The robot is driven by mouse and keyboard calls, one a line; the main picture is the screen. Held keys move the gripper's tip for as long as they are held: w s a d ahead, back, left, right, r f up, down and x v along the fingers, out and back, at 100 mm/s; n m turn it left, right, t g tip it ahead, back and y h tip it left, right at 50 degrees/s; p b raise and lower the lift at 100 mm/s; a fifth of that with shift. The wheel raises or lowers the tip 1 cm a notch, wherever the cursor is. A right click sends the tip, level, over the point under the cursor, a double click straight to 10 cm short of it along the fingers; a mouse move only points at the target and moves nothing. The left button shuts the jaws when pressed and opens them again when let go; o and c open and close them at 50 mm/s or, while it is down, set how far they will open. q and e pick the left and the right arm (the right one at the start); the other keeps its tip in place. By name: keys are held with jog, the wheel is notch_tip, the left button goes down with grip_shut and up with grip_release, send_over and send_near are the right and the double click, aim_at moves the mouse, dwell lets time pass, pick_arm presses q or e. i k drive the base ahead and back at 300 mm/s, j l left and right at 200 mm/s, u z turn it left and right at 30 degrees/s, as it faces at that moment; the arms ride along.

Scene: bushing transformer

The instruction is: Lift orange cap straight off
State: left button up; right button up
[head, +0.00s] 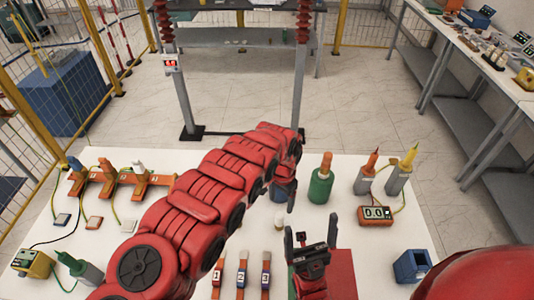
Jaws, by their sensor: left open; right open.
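An orange-brown cap (326,163) stands upright on a green cylinder (320,187) on the white table. To its right, an orange-red cone (372,160) tops a grey cylinder (363,181); I cannot tell which of the two is the orange cap meant. My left gripper (285,204) points down, open, left of the green cylinder and apart from it. My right gripper (310,236) is open and empty nearer the front, its fingers pointing away from me. My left arm hides part of the table's middle.
A yellow-tipped grey cylinder (405,172) and an orange meter (376,215) stand at the right. A blue open box (411,266) is at the front right. Numbered markers (241,277) lie at the front. Orange stands (108,183) are at the left. A post (299,90) rises behind the table.

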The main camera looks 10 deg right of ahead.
aim_at(328, 157)
jog(key=k, duration=1)
